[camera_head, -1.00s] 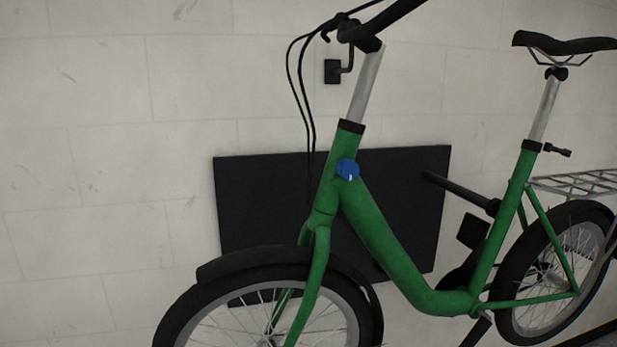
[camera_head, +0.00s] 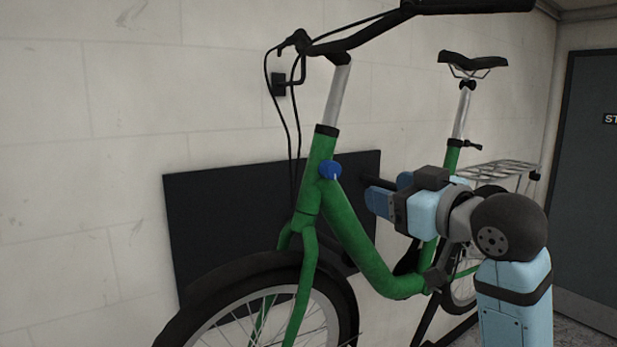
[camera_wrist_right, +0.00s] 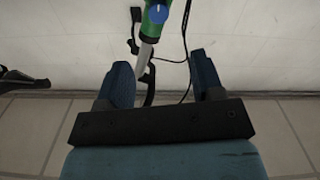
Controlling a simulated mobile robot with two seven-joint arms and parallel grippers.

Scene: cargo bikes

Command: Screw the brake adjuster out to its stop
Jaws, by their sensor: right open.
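The brake adjuster shows as a blue round knob (camera_head: 330,170) with a pale mark, on the green frame (camera_head: 346,215) just below the silver stem. My left gripper is in neither view now.
The handlebar (camera_head: 385,30) with black cables is above the knob. A black wall panel (camera_head: 235,220) is behind the bike. The saddle (camera_head: 473,62), rear rack (camera_head: 500,170) and a dark door (camera_head: 590,180) are at the right.

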